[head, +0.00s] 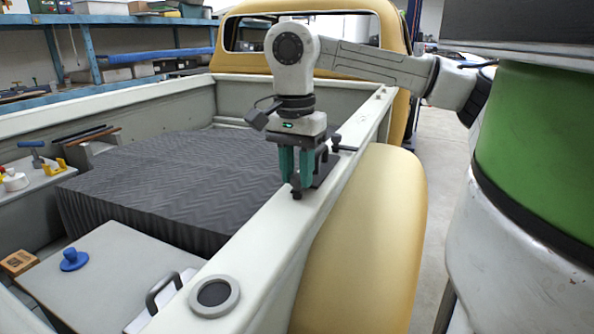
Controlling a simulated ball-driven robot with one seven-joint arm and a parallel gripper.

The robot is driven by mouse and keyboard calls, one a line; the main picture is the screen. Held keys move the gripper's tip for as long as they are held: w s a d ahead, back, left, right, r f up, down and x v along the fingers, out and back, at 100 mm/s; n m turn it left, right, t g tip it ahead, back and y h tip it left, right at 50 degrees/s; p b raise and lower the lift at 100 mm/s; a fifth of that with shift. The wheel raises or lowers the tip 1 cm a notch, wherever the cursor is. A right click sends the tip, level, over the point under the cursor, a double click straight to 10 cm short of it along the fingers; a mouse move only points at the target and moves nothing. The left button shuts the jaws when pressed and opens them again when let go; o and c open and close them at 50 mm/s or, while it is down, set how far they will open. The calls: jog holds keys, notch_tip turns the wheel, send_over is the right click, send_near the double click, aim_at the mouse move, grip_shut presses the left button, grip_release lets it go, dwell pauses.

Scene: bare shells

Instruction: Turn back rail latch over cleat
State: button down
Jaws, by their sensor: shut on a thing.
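My gripper (297,182), with teal fingers, points straight down over the top of the truck bed's right rail (262,232). Its fingers are shut on a small dark part at the rail, which looks like the back rail latch (325,167). The latch shows as a black plate with a raised handle just right of the fingers. A small dark post (336,141) stands behind it on the rail. The fingers hide part of the latch. I cannot tell for sure which dark piece is the cleat, nor how far the latch is turned over it.
A dark quilted pad (170,180) fills the bed's middle. A yellow fender (365,235) bulges outside.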

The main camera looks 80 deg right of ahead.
aim_at(295, 175)
jog(key=c, duration=0.8)
grip_release()
jog(key=shift+c, duration=0.2)
notch_tip(295, 175, up, 11)
jog(key=shift+w, duration=0.15)
jog(key=shift+f, duration=0.1)
